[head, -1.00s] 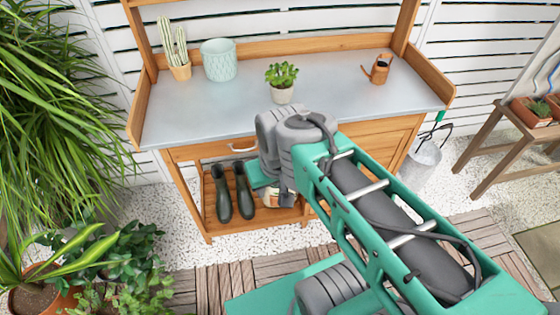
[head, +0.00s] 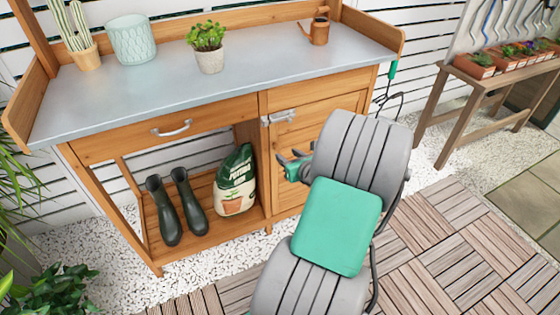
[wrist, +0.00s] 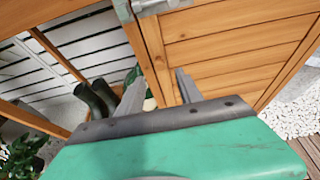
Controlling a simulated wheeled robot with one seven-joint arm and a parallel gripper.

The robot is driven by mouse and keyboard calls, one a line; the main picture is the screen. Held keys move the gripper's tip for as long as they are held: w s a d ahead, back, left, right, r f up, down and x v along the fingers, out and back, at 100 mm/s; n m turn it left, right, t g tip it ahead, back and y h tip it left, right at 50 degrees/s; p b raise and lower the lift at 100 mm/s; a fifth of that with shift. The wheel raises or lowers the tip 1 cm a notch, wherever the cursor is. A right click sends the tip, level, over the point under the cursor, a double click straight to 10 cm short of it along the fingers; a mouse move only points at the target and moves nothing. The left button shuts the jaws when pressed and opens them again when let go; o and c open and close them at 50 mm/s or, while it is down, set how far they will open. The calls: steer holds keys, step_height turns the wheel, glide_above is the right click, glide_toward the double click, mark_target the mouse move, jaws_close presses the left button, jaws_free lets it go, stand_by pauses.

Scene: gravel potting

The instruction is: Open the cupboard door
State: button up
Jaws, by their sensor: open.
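The cupboard door (head: 311,118) is a wooden panel at the right of the potting bench, and it looks closed. A metal latch or handle (head: 279,117) sits at its upper left. In the wrist view the door (wrist: 235,55) fills the upper right, with the metal fitting (wrist: 150,6) cut off at the top edge. My gripper (head: 290,159) is in front of the door, below the metal fitting, with its fingers apart and nothing between them. The fingers also show in the wrist view (wrist: 160,88). My arm hides the lower right part of the door.
The bench top (head: 150,88) holds a cactus pot, a pale pot (head: 131,40), a small plant (head: 208,47) and a copper watering can (head: 318,27). Boots (head: 178,205) and a soil bag (head: 236,180) stand on the lower shelf. A drawer handle (head: 171,129) is left of the door. Wooden deck tiles lie in front.

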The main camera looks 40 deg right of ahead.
mark_target(278, 148)
steer(key=b+x, duration=0.2)
steer(key=x, duration=0.5)
steer(key=shift+w, duration=0.2)
steer(key=shift+r, duration=0.1)
steer(key=shift+c, duration=0.4)
jaws_close()
stand_by(0.5)
